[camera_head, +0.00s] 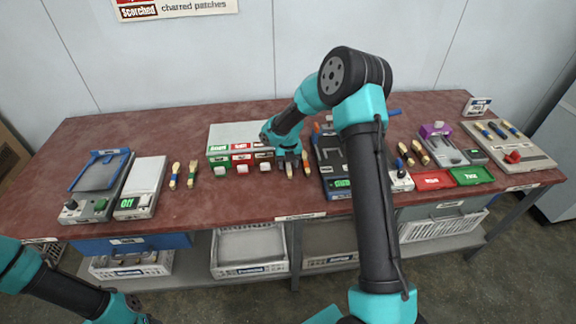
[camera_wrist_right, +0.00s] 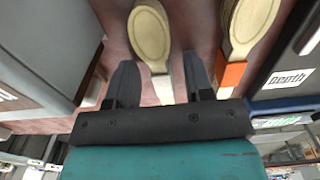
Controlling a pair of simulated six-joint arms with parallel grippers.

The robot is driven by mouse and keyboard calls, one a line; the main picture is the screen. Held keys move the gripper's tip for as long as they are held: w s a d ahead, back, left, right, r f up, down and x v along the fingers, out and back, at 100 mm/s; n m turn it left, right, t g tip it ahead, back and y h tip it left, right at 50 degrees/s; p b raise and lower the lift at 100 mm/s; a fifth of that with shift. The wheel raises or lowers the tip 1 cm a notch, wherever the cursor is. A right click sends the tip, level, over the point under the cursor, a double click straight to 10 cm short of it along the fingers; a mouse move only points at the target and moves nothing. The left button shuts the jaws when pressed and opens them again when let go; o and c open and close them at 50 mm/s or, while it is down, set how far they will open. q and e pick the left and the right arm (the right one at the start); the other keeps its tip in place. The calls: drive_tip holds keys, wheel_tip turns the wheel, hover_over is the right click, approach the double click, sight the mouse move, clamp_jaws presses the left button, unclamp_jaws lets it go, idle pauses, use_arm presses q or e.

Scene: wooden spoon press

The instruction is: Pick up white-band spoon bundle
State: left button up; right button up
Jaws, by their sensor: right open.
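The white-band spoon bundle (camera_wrist_right: 150,35) lies on the red-brown table, its pale wooden bowl end and white band (camera_wrist_right: 163,90) showing in the right wrist view. It also shows small below my gripper in the head view (camera_head: 289,171). My right gripper (camera_wrist_right: 160,80) is open, its two dark fingers on either side of the white band; I cannot tell whether they touch it. In the head view the right gripper (camera_head: 289,156) hangs over the bundle. My left arm's end (camera_head: 140,312) is at the bottom left edge, its fingers not clear.
An orange-band spoon bundle (camera_wrist_right: 235,60) lies just right of the white-band one. A dark device (camera_head: 330,150) stands beyond it. A box with green and red labels (camera_head: 238,135) is to the left.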

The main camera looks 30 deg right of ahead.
clamp_jaws()
idle(0.5)
drive_tip(key=shift+r, duration=0.55)
wheel_tip(320, 180, up, 3)
drive_tip(key=shift+f, duration=0.1)
drive_tip(key=s+a, duration=0.2)
drive_tip(key=s, duration=0.2)
drive_tip(key=s+a, duration=0.3)
drive_tip(key=s, duration=0.2)
drive_tip(key=s+a+r, duration=0.1)
drive_tip(key=s+a, duration=0.2)
drive_tip(key=s, duration=0.1)
drive_tip(key=shift+s+a, duration=0.15)
drive_tip(key=shift+s, duration=0.2)
